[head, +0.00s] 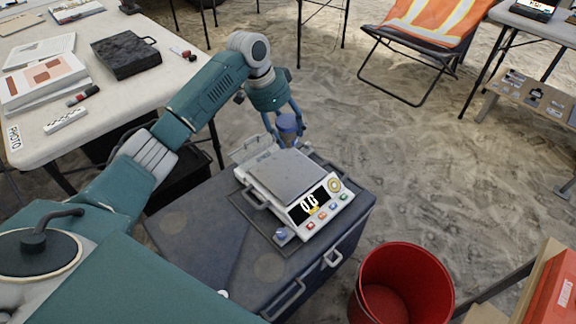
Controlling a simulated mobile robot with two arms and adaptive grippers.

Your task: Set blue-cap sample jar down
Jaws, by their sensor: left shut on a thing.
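The blue-cap sample jar (288,122) is between the fingers of my left gripper (286,118), just behind the far edge of the scale in the head view. My left gripper is shut on the jar, and the jar looks upright. The jar's lower part is partly hidden, so I cannot tell if it touches anything. The scale (286,177) has a bare grey plate and its display reads about 0.0. It stands on a dark chest (200,222). My right gripper is not in view.
A white table (110,100) at the left holds papers, a dark box (126,54) and markers. A red bucket (405,285) stands at the lower right. An orange-draped folding chair (425,30) is at the back. Sandy floor lies between. A small blue-topped item (282,234) sits at the scale's near corner.

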